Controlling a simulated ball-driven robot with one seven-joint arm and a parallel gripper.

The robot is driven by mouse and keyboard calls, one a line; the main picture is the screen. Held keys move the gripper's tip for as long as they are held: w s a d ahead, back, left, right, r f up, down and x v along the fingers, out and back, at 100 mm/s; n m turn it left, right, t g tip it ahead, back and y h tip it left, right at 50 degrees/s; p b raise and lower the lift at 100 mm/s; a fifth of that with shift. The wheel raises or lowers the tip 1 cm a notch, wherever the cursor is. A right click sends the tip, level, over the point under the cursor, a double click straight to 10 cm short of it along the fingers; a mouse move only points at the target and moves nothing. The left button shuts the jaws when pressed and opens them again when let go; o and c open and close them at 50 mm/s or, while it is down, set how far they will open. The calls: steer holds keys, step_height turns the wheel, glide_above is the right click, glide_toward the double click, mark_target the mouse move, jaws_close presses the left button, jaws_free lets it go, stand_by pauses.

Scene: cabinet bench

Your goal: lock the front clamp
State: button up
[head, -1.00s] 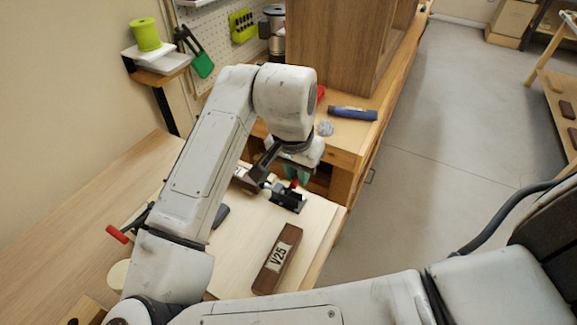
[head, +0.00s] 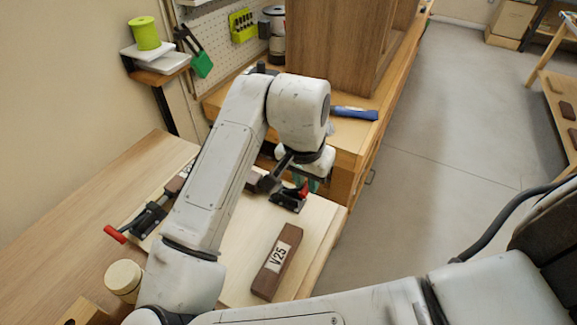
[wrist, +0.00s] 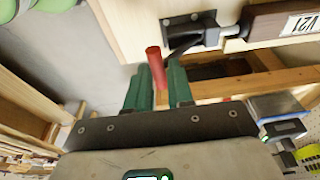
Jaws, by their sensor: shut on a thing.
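A dark toggle clamp (head: 287,198) with a red handle (head: 303,191) is fixed near the far right corner of the pale board (head: 255,235). My gripper (head: 312,184) is at this handle. In the wrist view the red handle (wrist: 156,66) stands between the green fingers of my gripper (wrist: 160,82), which are shut on it. The clamp's dark body (wrist: 193,38) shows beside a brown block (wrist: 275,20) marked V21. A second clamp (head: 148,220), with a red handle (head: 115,234), lies at the board's left side. My arm hides part of the board between them.
A loose brown block (head: 277,262) marked V25 lies on the board. A round wooden piece (head: 124,279) is at the lower left. Open floor (head: 450,130) lies to the right.

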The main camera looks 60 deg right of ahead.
steer(key=shift+f, duration=0.1)
steer(key=shift+o, duration=0.2)
steer(key=shift+s+f+b, duration=0.45)
steer(key=shift+f+b, duration=0.05)
steer(key=shift+f, duration=0.1)
steer(key=shift+s+f+b, duration=0.25)
steer(key=shift+f+b, duration=0.2)
steer(key=shift+f, duration=0.1)
steer(key=o, duration=0.6)
steer(key=shift+r, duration=0.15)
step_height(320, 180, up, 7)
steer(key=p, duration=0.6)
